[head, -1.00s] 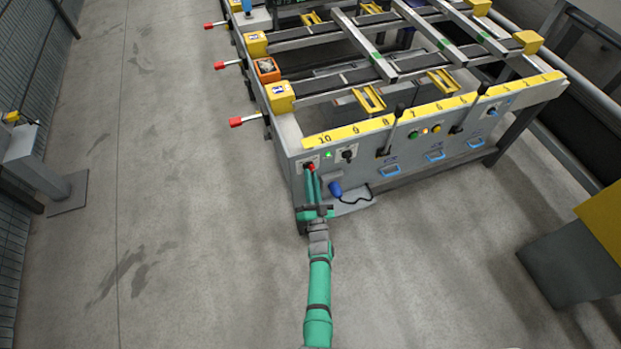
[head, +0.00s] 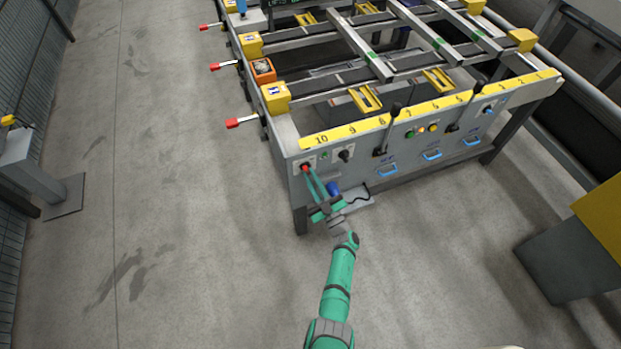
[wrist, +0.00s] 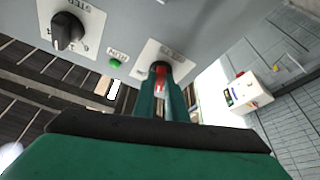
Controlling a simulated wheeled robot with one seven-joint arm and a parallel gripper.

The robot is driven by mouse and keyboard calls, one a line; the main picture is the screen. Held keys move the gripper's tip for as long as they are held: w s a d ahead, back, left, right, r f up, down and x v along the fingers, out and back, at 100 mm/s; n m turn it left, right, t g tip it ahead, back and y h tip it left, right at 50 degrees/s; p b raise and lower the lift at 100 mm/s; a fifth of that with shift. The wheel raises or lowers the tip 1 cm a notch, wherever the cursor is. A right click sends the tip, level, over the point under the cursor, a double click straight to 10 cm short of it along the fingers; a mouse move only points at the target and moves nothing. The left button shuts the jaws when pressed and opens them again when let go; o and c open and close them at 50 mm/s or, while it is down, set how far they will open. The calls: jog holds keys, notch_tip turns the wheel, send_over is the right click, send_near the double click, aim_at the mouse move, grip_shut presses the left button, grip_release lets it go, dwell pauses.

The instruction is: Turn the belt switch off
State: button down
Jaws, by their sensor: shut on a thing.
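The switch with a red handle (head: 305,167) is on the left end of the grey front panel. In the wrist view the red handle (wrist: 160,87) shows between my green fingers, under a dark round part on a pale plate. The writing on that plate is too blurred to read. My gripper (head: 309,175) is shut on this switch, and its fingers hide most of the handle. The green run lamp (head: 324,154) is beside the switch and looks dim; it also shows in the wrist view (wrist: 115,63).
A black step knob (head: 345,155) is right of the lamp. A blue object (head: 333,189) with a dark cord hangs below, close to my gripper. A black lever (head: 387,130) stands farther right. Red-tipped handles (head: 242,122) stick out left. The floor in front is clear.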

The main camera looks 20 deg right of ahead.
jog(key=shift+d+r+n+g+y, duration=0.15)
jog(key=shift+n+g+y, duration=0.35)
jog(key=shift+n, duration=0.95)
jog(key=shift+d+r+n+g+y, duration=0.25)
jog(key=shift+n+y, duration=0.45)
jog(key=shift+n, duration=0.75)
jog(key=shift+a+f, duration=0.1)
jog(key=shift+a, duration=0.15)
jog(key=c, duration=1.8)
grip_release()
jog(key=shift+f, duration=0.1)
jog(key=v, duration=1)
jog(key=shift+s+d, duration=0.15)
jog(key=shift+s, duration=0.25)
